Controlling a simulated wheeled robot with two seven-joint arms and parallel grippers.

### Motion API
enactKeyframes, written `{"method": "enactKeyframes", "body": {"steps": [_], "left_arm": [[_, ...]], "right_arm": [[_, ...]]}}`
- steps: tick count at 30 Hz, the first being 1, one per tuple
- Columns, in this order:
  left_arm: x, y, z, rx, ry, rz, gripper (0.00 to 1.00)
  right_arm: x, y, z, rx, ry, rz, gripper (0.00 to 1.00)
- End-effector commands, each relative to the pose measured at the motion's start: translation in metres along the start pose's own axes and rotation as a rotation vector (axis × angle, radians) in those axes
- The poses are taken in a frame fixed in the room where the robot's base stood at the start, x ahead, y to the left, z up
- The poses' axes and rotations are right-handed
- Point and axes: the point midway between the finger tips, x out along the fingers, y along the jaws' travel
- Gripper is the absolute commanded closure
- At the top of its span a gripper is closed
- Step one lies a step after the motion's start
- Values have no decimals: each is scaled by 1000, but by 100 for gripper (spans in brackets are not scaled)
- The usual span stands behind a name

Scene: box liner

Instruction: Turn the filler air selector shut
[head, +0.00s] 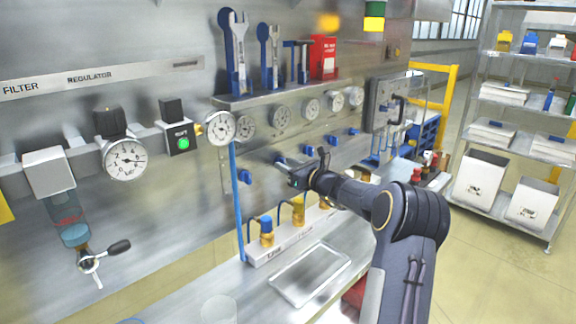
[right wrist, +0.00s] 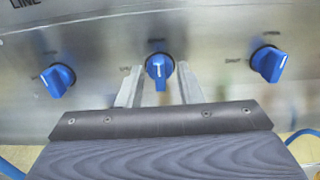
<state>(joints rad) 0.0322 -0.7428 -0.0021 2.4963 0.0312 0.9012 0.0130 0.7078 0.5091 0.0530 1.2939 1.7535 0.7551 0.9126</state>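Blue selector knobs are mounted on the metal panel. In the right wrist view the middle knob (right wrist: 160,68) has its white mark about upright. My right gripper (right wrist: 158,80) is open there, with one finger on each side of this knob; I cannot tell if they touch it. Another knob (right wrist: 58,80) is to the left and tilted. A third knob (right wrist: 268,63), to the right, leans a little. The labels are too small to tell which is the filler air selector. In the head view my right gripper (head: 300,178) is at the panel, hiding part of it. My left gripper is not in view.
Round gauges (head: 282,116) line the panel above the knobs. A tool shelf (head: 280,96) with wrenches sits above them. A storage rack (head: 525,145) stands at the right.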

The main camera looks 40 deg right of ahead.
Motion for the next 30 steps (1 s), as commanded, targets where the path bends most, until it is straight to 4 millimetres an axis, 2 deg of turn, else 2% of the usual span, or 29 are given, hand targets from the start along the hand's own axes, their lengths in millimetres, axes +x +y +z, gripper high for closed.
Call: {"method": "enactKeyframes", "body": {"steps": [2,9,20,30], "left_arm": [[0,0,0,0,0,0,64],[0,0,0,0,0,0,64],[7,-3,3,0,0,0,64],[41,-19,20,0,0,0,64]], "right_arm": [[0,0,0,0,0,0,70],[0,0,0,0,0,0,100],[0,0,-2,-31,0,0,100],[-1,1,-7,-238,-1,0,100]]}}
